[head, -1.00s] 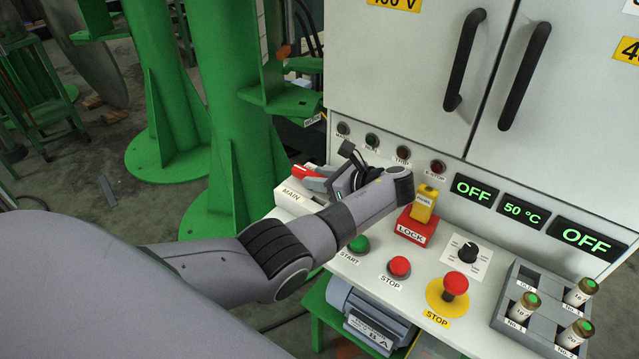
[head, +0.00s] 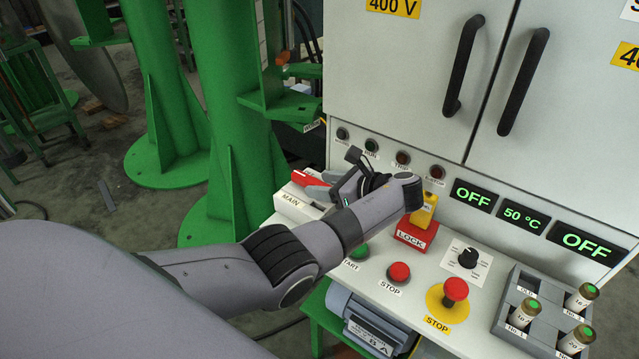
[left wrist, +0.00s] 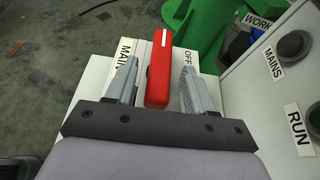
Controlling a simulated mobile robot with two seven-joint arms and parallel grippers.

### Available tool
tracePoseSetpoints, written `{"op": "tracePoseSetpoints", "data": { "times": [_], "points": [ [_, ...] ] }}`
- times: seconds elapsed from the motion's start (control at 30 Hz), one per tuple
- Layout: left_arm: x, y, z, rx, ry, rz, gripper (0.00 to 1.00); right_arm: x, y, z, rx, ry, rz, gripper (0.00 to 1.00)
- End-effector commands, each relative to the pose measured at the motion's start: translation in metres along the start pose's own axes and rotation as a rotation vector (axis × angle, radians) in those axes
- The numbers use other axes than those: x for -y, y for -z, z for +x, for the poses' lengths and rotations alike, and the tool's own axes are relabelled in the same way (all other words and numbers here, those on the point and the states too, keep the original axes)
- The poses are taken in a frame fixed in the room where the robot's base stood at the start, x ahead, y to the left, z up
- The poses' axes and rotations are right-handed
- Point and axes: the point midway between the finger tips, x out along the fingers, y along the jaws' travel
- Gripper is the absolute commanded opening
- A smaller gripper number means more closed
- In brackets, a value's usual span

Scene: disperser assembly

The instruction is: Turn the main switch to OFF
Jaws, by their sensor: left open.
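The main switch has a red handle (head: 308,178) on a white base labelled MAIN (head: 298,206), at the left end of the panel shelf. In the left wrist view the red handle (left wrist: 159,70) stands between my two fingers, with the OFF label to its right and the MAIN label to its left. My left gripper (left wrist: 157,85) is open around the handle, with a gap showing on each side. In the head view my left gripper (head: 335,184) partly hides the switch. My right gripper is not in view.
A red LOCK block (head: 415,232) with a yellow tag stands right of my left wrist. Green START, red STOP and a mushroom STOP button (head: 455,290) sit on the shelf. A vial rack (head: 530,310) is at the right. Green columns stand behind at the left.

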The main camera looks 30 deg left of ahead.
Motion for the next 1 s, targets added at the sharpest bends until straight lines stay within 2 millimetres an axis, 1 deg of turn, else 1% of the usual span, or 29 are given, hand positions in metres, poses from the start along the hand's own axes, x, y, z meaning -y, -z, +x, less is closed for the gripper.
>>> {"op": "tracePoseSetpoints", "data": {
  "times": [0.03,0.1,0.2,0.33,0.47,1.0],
  "points": [
    [0.001,-0.001,-0.011,-0.002,0.004,-0.001,0.53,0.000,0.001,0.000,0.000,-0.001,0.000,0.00],
    [0.001,0.000,-0.023,-0.002,0.004,0.000,0.53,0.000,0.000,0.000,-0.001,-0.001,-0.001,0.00],
    [0.000,0.001,-0.037,-0.002,0.002,0.001,0.53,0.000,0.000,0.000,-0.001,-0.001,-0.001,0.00],
    [0.000,0.001,-0.050,-0.001,0.001,0.001,0.53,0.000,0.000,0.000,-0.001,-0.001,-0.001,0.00],
    [0.000,0.000,-0.054,-0.001,0.000,0.001,0.53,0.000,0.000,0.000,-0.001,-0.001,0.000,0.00],
    [0.000,0.001,-0.054,-0.001,0.000,0.001,0.53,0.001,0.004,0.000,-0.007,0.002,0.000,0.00]
  ]
}}
